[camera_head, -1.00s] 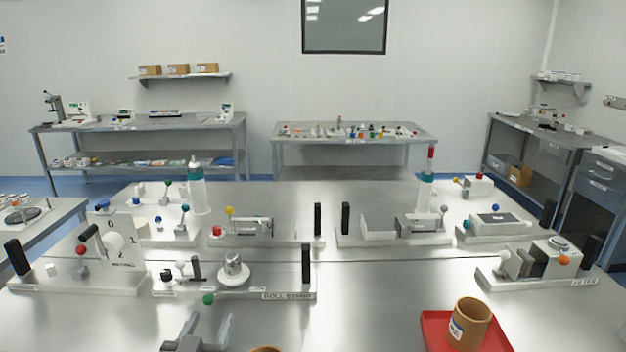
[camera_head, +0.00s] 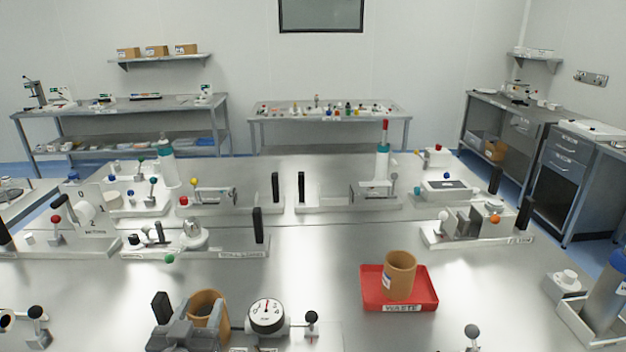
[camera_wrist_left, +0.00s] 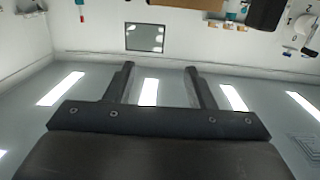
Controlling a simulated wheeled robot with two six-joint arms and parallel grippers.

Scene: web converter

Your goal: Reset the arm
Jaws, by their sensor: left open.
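My left gripper (camera_head: 188,328) shows at the bottom left of the head view, low over the near part of the steel table. A brown cardboard roll (camera_head: 207,306) stands just behind it and is partly covered by it. I cannot tell whether they touch. In the left wrist view my left gripper (camera_wrist_left: 158,68) has its two dark fingers well apart, with nothing between them. That view shows wall, window and ceiling lights upside down. My right gripper is in neither view.
A red waste tray (camera_head: 405,302) holds another brown roll (camera_head: 399,275). A dial gauge (camera_head: 267,315) stands right of my left gripper. Several white-based stations with knobs and posts line the table's far side. The steel surface (camera_head: 310,265) between is bare.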

